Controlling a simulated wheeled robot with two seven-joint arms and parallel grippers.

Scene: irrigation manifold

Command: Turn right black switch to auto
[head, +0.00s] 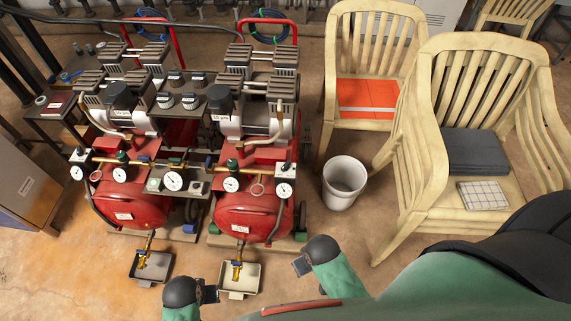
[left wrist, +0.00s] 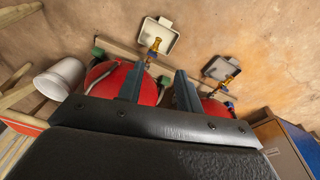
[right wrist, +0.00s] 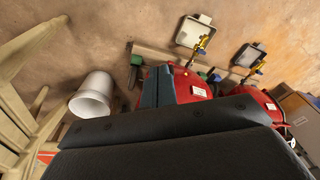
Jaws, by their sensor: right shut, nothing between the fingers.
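Two red air compressors stand side by side, the right one (head: 248,212) and the left one (head: 130,205). A small pale switch box with a black knob (head: 284,169) sits at the right end of the right compressor's brass manifold. A similar box (head: 78,155) is at the left end of the left one. The knob's setting is too small to read. My left gripper (head: 211,294) is low in front of the compressors, its fingers (left wrist: 158,88) apart and empty. My right gripper (head: 300,266) is in front and right of the right compressor, its fingers (right wrist: 158,86) together and empty. Neither touches a compressor.
Drip trays, one pale (head: 254,277) and one dark (head: 137,274), lie on the floor under brass drain valves. A white bucket (head: 343,183) stands right of the compressors. Wooden chairs (head: 435,120) fill the right side. Some floor is clear between bucket and compressor.

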